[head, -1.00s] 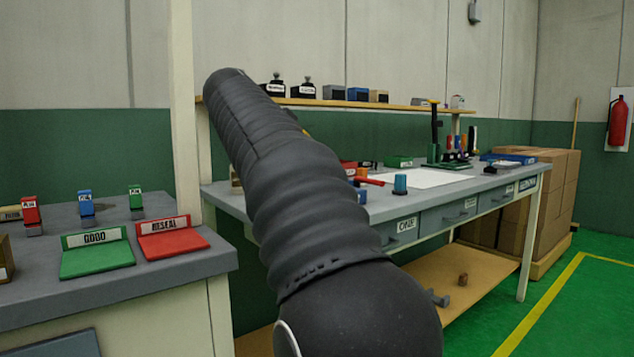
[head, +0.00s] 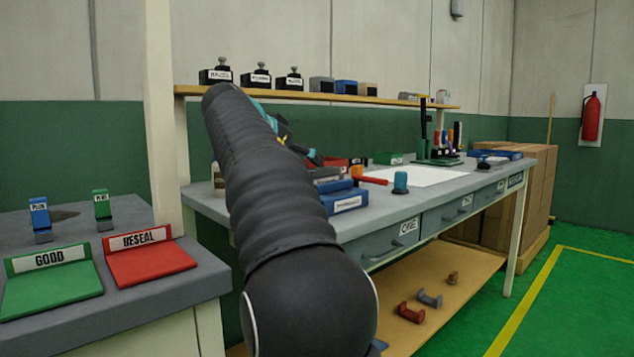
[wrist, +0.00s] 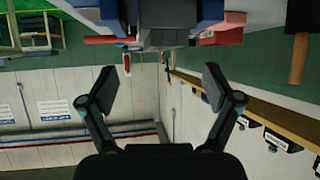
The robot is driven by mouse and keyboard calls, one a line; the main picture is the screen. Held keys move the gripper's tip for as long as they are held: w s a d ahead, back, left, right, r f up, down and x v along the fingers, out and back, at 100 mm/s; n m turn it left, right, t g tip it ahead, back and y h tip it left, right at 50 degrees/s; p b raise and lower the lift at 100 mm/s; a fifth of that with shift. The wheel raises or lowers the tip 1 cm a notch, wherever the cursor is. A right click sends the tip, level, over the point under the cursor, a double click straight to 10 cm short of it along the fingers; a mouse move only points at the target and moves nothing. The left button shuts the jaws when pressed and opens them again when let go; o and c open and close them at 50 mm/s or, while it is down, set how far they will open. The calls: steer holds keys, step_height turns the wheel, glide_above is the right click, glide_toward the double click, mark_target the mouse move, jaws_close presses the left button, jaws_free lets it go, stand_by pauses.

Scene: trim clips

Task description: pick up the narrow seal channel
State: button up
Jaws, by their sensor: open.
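Several small channel-shaped pieces lie on the low wooden shelf under the workbench in the head view: a red-brown piece (head: 410,313), a grey piece (head: 429,298) and a small brown piece (head: 453,278). I cannot tell which, if any, is the narrow seal channel. My gripper (wrist: 158,90) is open and empty in the wrist view, its fingers spread wide. In the head view my arm hides most of it; a few teal and dark parts show above the bench. The gripper is well above and away from the low shelf pieces.
An upper shelf (head: 315,97) carries black boxes. At left, a counter holds green GOOD (head: 50,290) and red RESEAL (head: 150,262) trays. Green floor at right is clear.

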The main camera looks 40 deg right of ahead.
mark_target(316, 169)
steer(key=shift+x, duration=3.5)
steer(key=c, duration=1.3)
